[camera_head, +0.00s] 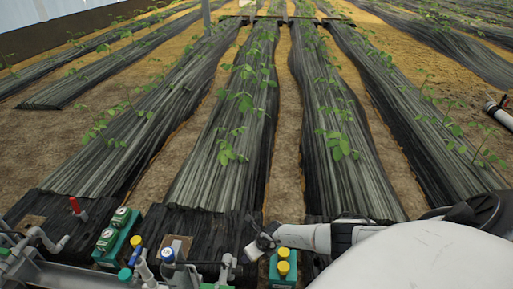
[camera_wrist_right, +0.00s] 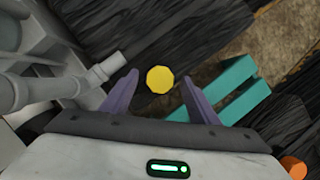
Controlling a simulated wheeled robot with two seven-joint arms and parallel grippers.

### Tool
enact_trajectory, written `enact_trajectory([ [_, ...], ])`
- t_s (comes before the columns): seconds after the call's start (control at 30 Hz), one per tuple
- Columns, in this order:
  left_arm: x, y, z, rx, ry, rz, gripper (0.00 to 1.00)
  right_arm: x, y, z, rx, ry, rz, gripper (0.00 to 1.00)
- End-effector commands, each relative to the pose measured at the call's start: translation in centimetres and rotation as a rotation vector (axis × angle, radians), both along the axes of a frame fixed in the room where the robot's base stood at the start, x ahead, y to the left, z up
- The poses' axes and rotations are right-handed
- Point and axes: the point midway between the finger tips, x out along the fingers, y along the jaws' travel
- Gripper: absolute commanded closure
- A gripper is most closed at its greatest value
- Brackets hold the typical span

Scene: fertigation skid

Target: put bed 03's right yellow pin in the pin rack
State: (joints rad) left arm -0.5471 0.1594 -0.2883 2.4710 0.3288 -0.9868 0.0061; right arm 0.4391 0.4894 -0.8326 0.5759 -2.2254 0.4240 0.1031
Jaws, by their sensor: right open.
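My right gripper (camera_head: 262,243) reaches in from the right over the front of the beds in the head view. In the right wrist view its two purple fingers (camera_wrist_right: 160,90) are open, with a round yellow pin head (camera_wrist_right: 160,79) between the tips; I cannot tell whether they touch it. In the head view two yellow heads (camera_head: 283,268) show on a teal block (camera_head: 273,281) just right of the gripper. Teal bars (camera_wrist_right: 232,92) lie right of the fingers in the wrist view. I cannot tell which teal piece is the pin rack. My left gripper is not in view.
Black-covered plant beds (camera_head: 215,160) run back behind.

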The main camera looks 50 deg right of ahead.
Motion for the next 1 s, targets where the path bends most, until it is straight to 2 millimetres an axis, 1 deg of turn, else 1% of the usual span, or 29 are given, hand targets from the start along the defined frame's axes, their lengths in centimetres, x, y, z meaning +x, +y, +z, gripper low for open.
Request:
enact_trajectory([
  [0.07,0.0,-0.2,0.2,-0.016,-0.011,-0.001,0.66,0.2,0.0,-0.5,0.000,-0.001,-0.001,0.45],
  [0.2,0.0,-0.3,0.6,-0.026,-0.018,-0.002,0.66,0.3,0.0,-0.5,0.000,-0.001,-0.001,0.45],
  [0.4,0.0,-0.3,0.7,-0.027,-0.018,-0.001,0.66,0.2,0.0,-0.5,0.000,0.000,-0.001,0.45],
  [0.47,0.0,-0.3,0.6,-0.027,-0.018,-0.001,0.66,0.2,0.0,-0.5,0.000,0.000,0.000,0.54],
  [0.5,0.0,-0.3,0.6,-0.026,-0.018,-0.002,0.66,0.2,0.0,-0.5,0.000,0.000,0.000,0.60],
  [0.67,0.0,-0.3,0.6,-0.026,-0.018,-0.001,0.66,0.2,0.0,-0.5,0.000,0.000,0.000,0.88],
  [0.7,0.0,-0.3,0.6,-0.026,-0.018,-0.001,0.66,0.2,0.0,-0.5,0.000,0.000,0.000,0.89],
  [0.77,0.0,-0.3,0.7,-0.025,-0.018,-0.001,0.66,0.2,0.0,-0.4,0.000,0.000,0.000,0.89],
  [0.9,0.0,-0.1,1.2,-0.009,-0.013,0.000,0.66,0.2,0.0,0.5,0.000,0.000,0.000,0.89],
  [1.0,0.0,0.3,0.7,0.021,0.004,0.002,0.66,0.2,0.0,1.3,0.000,0.000,0.000,0.89],
])
